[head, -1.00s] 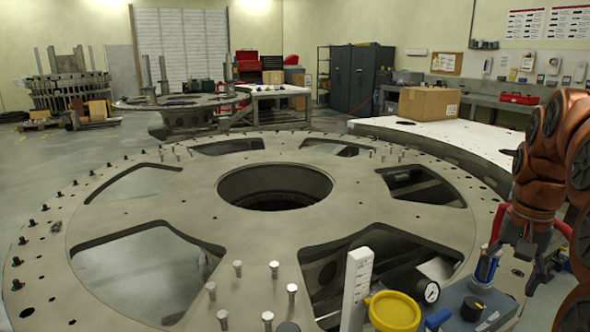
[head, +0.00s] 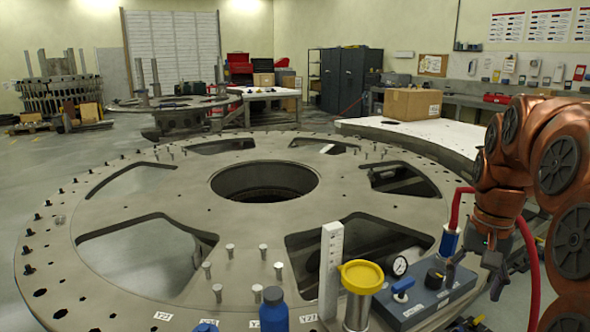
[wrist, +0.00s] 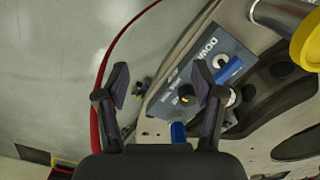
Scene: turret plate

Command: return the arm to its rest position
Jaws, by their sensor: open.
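My copper-coloured arm (head: 560,160) is bent at the right edge of the head view, its wrist hanging down. My gripper (head: 475,272) is beside the right end of a blue-grey control box (head: 425,296). In the wrist view my gripper (wrist: 160,92) has its two dark fingers spread, with nothing held between them. Beyond the fingers the control box (wrist: 212,50) shows with its lettering, a black knob (wrist: 187,94) and blue fittings. A red hose (head: 533,270) runs beside my gripper. Whether a finger touches anything is unclear.
The large turret plate (head: 160,235) with wide cutouts and upright bolts fills the middle. A yellow-topped cylinder (head: 362,277), a pressure gauge (head: 399,266), a white upright scale (head: 331,265) and a blue bottle (head: 273,308) stand near the front. Open floor (wrist: 50,80) lies left in the wrist view.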

